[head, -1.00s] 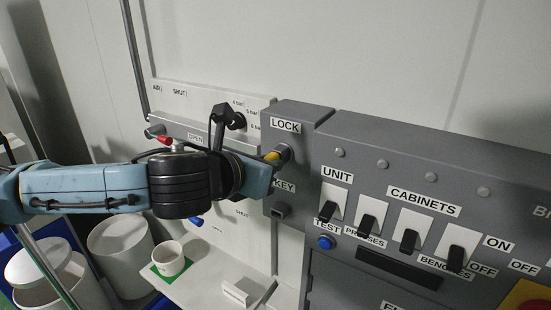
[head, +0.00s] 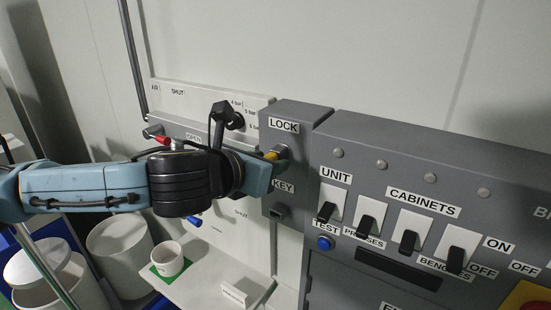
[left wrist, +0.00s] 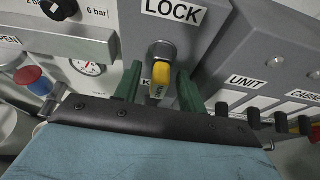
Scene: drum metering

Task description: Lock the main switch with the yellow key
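The yellow key (left wrist: 161,76) sits in the round metal lock barrel (left wrist: 161,49) under the LOCK label in the left wrist view. In the head view the key (head: 271,156) shows as a small yellow tip on the grey lock box (head: 297,111). My left gripper (left wrist: 159,84) has its two green fingers on either side of the key, with a visible gap on each side. It is open and not touching the key in that view. In the head view my left gripper (head: 268,163) largely hides the key. My right gripper is not in view.
An empty-looking KEY holder (head: 279,211) juts out below the lock. The switch panel (head: 420,160) with several black-lever switches is to the right. A pressure knob (head: 236,121) and red-tipped valve handle (head: 163,140) are left. A white cup (head: 168,259) stands on the shelf below.

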